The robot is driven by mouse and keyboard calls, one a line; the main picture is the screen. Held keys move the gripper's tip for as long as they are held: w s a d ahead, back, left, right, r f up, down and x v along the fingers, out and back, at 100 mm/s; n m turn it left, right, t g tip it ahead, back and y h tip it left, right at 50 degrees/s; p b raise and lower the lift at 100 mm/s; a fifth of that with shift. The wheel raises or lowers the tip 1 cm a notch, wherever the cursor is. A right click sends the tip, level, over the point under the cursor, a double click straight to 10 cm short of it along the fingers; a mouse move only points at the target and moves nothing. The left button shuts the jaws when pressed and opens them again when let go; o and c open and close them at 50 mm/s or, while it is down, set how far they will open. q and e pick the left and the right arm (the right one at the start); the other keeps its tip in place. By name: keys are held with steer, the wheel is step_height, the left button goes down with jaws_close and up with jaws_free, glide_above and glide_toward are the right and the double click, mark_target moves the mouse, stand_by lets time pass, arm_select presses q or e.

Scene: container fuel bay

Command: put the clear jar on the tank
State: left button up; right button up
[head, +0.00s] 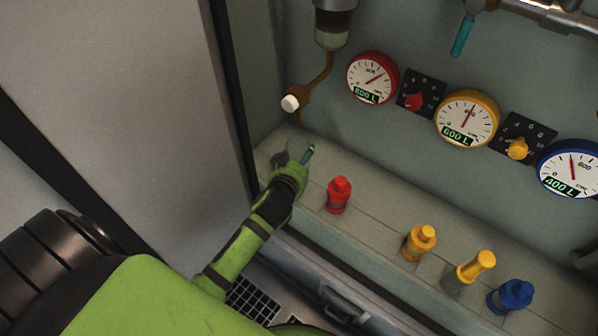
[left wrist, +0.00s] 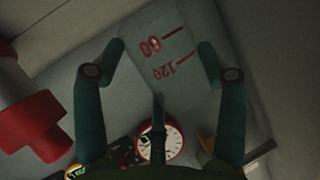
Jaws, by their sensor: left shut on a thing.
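My left gripper (head: 294,154) is at the left end of the grey ledge and shut on the clear jar (head: 299,143). The jar is see-through and hard to make out in the head view. In the left wrist view, the jar (left wrist: 160,35) has red marks, 60 and 120, and sits between both fingers of the left gripper (left wrist: 161,62). A dark-capped cylindrical vessel (head: 334,28) hangs on the wall above, with a brown pipe and a white-ended spout below it. I cannot tell whether this is the tank. My right gripper is not in view.
The ledge (head: 372,211) holds a red fitting (head: 338,195), two yellow ones (head: 419,243) (head: 475,266) and a blue one (head: 512,295). Red, yellow and blue gauges (head: 372,78) (head: 467,118) (head: 570,170) with knobs line the wall. A door edge (head: 232,95) stands at left.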

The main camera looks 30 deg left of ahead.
arm_select(q)
step_height(320, 180, down, 5)
steer(key=shift+r+b, duration=0.2)
steer(key=shift+b, duration=0.5)
steer(key=o, duration=0.9)
steer(key=p+v, duration=0.2)
steer(key=v, duration=1)
steer(key=shift+r, duration=0.1)
